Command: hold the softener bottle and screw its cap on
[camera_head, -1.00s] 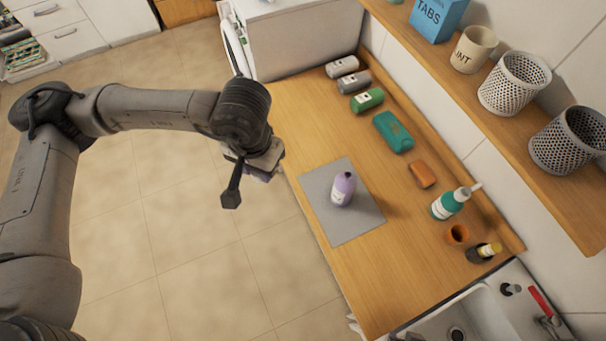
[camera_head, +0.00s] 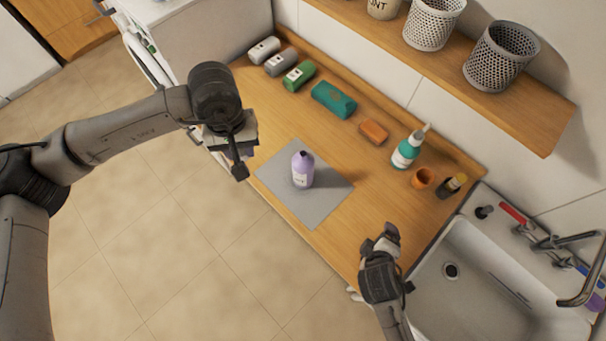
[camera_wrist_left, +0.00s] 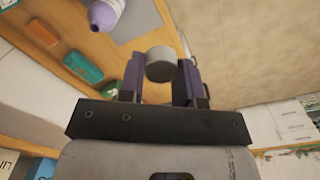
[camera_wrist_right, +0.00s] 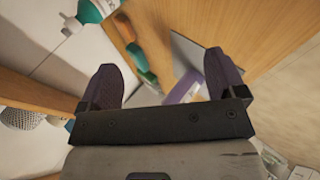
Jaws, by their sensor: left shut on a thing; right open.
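The lavender softener bottle (camera_head: 302,170) stands upright on a grey mat (camera_head: 318,208) on the wooden counter. It also shows at the top of the left wrist view (camera_wrist_left: 105,14) and partly in the right wrist view (camera_wrist_right: 184,88). My left gripper (camera_head: 243,157) is to the left of the bottle, apart from it. It is shut on a round light grey cap (camera_wrist_left: 160,64), seen between its fingers in the left wrist view; the head view hides the cap. My right gripper (camera_head: 382,238) is open and empty over the counter's front edge, right of the mat.
A sink (camera_head: 470,290) is at right. A shelf (camera_head: 500,110) overhangs the back.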

